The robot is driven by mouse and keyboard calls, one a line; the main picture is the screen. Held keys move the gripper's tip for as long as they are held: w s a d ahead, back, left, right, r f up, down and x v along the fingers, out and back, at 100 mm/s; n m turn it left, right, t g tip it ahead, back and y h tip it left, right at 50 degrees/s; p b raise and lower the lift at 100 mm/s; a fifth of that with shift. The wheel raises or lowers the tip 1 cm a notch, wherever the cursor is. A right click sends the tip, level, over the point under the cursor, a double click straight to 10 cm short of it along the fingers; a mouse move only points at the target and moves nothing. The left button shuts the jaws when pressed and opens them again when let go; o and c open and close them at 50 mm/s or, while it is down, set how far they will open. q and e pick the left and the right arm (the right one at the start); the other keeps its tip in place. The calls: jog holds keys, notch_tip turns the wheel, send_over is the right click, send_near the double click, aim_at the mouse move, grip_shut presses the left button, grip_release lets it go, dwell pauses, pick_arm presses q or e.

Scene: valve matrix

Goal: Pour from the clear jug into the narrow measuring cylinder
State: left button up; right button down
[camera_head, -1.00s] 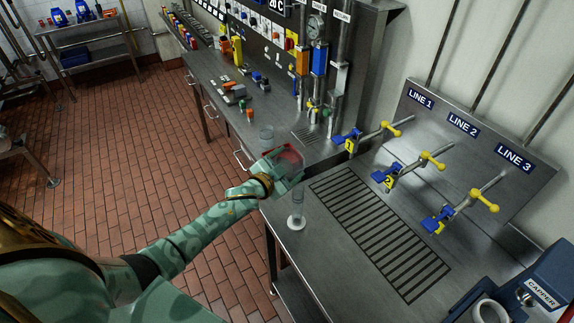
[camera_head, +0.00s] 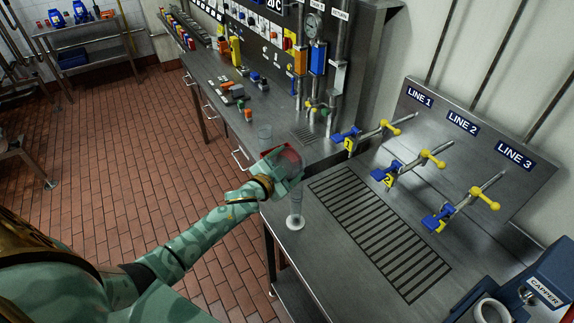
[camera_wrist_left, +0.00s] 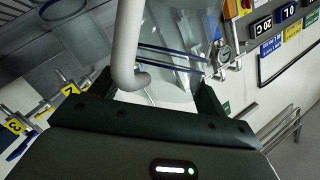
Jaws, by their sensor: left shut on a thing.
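My left gripper (camera_head: 279,166) is shut on the clear jug (camera_head: 291,158) and holds it above the near bench. In the wrist view the jug's clear body (camera_wrist_left: 172,45) and pale handle (camera_wrist_left: 128,45) stand in front of the jaws (camera_wrist_left: 155,92). The jug looks tilted, but its lip and the liquid level are hard to make out. The narrow measuring cylinder (camera_head: 296,208) stands upright on its pale round foot, just below the gripper; its top is partly hidden by the jug and hand. I cannot tell whether liquid is flowing. My right gripper is out of view.
A slotted drain grate (camera_head: 380,238) lies right of the cylinder, below several blue-and-yellow valves (camera_head: 386,175). The blue capper (camera_head: 540,285) is at the lower right. The cylinder stands near the bench's left edge.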

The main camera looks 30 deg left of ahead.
pick_arm(q)
jog(key=shift+s+d+r+b, duration=0.1)
jog(key=shift+s+d+b, duration=0.1)
jog(key=shift+b, duration=0.25)
dwell(0.3)
jog(key=shift+s+d+r+m+t+b, duration=0.15)
jog(key=shift+m+t+b, duration=0.25)
jog(key=shift+m+b, duration=0.75)
jog(key=shift+d+r+m+t+b, duration=0.25)
jog(key=shift+m+t+b, duration=0.2)
jog(key=shift+b, duration=1.3)
jog(key=shift+s+d+r+m+t+b, duration=0.1)
jog(key=shift+d+r+m+t+b, duration=0.2)
jog(key=shift+m+b, duration=0.85)
dwell(3.2)
